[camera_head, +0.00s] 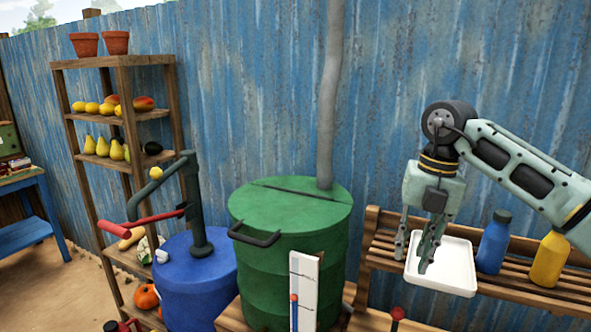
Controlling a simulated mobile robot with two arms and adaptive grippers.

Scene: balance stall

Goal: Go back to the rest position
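My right gripper (413,262) comes in from the right on its pale green arm. It points down over the white tray (456,279), with a gap between its fingers and nothing visible in them. I cannot tell whether the fingertips touch the tray. My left gripper is not in view.
The tray is on a slatted wooden bench (522,290), left of a blue bottle (494,243) and a yellow bottle (549,259). A green lidded drum (290,225), a white gauge board (304,291) and a blue barrel (197,285) with a pump stand centre-left. A fruit shelf (128,62) stands further left.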

